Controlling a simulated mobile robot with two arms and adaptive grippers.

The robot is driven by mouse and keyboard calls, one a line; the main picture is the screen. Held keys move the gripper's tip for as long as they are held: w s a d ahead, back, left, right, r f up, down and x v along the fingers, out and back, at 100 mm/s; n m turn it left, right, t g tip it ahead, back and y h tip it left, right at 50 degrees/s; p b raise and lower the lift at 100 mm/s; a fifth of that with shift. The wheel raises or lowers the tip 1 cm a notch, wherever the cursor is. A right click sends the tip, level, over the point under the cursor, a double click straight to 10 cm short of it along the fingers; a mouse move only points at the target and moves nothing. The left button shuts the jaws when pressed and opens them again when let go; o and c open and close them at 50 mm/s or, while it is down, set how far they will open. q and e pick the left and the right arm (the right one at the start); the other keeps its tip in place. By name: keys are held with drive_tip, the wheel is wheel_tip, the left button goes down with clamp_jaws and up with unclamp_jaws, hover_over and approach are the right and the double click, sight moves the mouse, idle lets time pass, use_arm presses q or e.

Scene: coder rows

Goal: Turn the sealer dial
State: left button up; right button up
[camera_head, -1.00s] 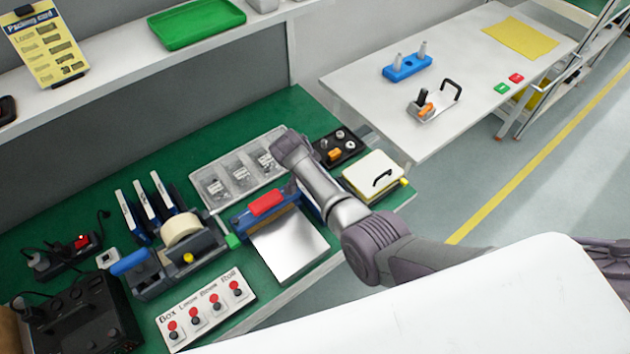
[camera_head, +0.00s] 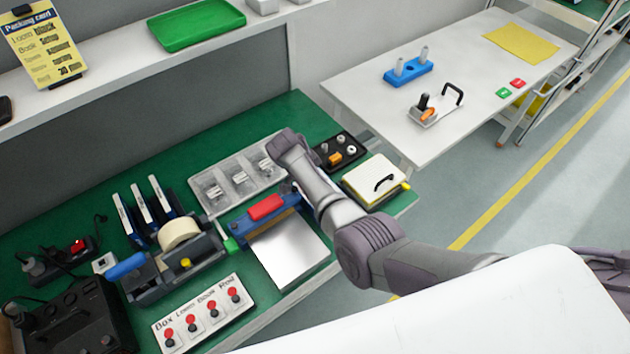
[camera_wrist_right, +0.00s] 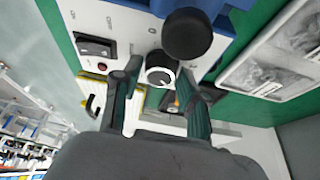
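The sealer has a blue body, a red handle bar (camera_head: 267,207) and a silver plate (camera_head: 289,251); it stands on the green bench in the head view. Its dial (camera_wrist_right: 160,69), a round black-and-white knob with a white pointer line, shows on the white side panel in the right wrist view. My right gripper (camera_wrist_right: 160,84) is open, its two fingers on either side of the dial with small gaps showing. I cannot tell how deep the fingertips reach. In the head view my right arm hides the dial and that gripper. My left gripper is not in view.
On the panel beside the dial are a black rocker switch (camera_wrist_right: 95,46) and a red button (camera_wrist_right: 101,67). A large black knob (camera_wrist_right: 187,34) stands close to the right finger. A parts tray (camera_head: 207,190), tape dispenser (camera_head: 180,234) and white-lidded box (camera_head: 371,179) surround the sealer.

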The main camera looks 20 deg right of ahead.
drive_tip(key=shift+o, duration=0.7)
drive_tip(key=shift+r, duration=0.15)
wheel_tip(320, 180, up, 10)
drive_tip(key=shift+f, duration=0.2)
